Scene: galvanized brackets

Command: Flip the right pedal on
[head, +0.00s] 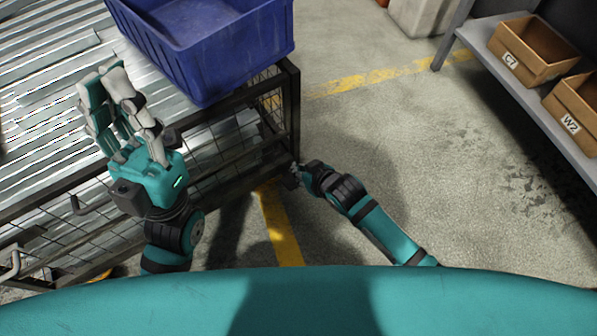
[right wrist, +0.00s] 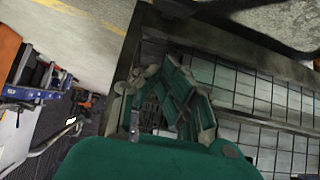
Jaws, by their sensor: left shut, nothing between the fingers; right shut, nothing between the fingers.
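The pedal cannot be made out in either view; the foot of the cart's near right corner is hidden behind my right gripper and wrist. The dark metal mesh cart (head: 291,110) stands at the left in the head view. My right gripper (head: 293,176) is low beside that corner, partly hidden by its own wrist. In the right wrist view my right gripper (right wrist: 168,75) is shut and empty in front of the cart's dark frame and mesh. My left gripper (head: 104,88) is shut and empty above the metal sheets on the cart.
A blue bin (head: 210,55) sits on the cart's right end, on ribbed metal sheets (head: 50,110). A shelf (head: 520,90) with brown boxes (head: 530,50) stands at the upper right. The concrete floor (head: 400,150) between cart and shelf is clear, with yellow lines (head: 281,230).

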